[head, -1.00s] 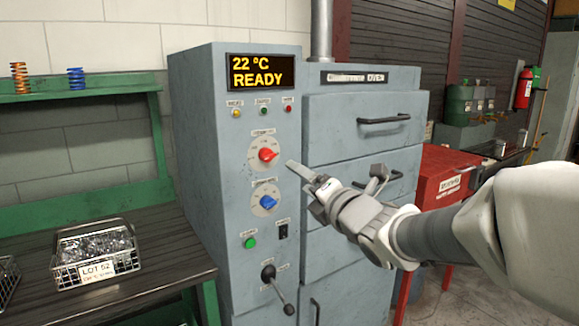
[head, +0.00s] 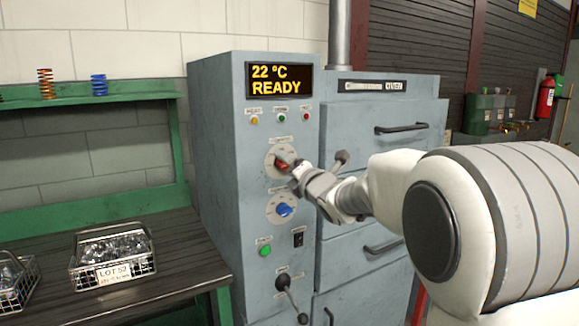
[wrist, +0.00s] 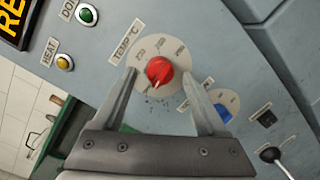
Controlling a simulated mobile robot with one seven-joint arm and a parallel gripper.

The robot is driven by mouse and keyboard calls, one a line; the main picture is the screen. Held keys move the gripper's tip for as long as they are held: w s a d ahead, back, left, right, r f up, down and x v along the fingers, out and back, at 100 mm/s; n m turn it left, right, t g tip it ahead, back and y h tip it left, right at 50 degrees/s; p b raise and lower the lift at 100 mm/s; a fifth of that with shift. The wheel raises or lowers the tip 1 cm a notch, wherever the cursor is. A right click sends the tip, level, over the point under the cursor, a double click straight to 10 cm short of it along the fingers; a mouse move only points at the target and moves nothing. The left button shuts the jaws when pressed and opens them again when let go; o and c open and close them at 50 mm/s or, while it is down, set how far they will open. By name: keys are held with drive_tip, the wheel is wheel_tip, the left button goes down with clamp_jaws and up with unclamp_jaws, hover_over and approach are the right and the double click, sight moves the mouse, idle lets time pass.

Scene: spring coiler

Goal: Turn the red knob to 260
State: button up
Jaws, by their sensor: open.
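The red knob (wrist: 158,71) sits on a round white dial marked TEMP °C on the oven's grey control panel. In the head view the red knob (head: 281,165) is partly covered by my gripper (head: 288,163). In the wrist view my gripper (wrist: 165,95) is open, with one finger on each side of the dial's lower part. The red knob lies just beyond the fingertips, between their lines, and I see no clear contact. The knob's pointer mark and the small dial numbers are hard to read. The display (head: 278,80) shows 22 °C READY.
A blue knob (head: 284,209) is just below the red one. A green button (head: 264,250), a black switch (head: 298,239) and a lever (head: 291,297) are lower. Oven drawer handles (head: 400,128) stick out at right. A wire basket (head: 112,262) stands on the left bench.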

drive_tip(key=shift+w+a, duration=0.2)
drive_tip(key=shift+w, duration=0.2)
clamp_jaws()
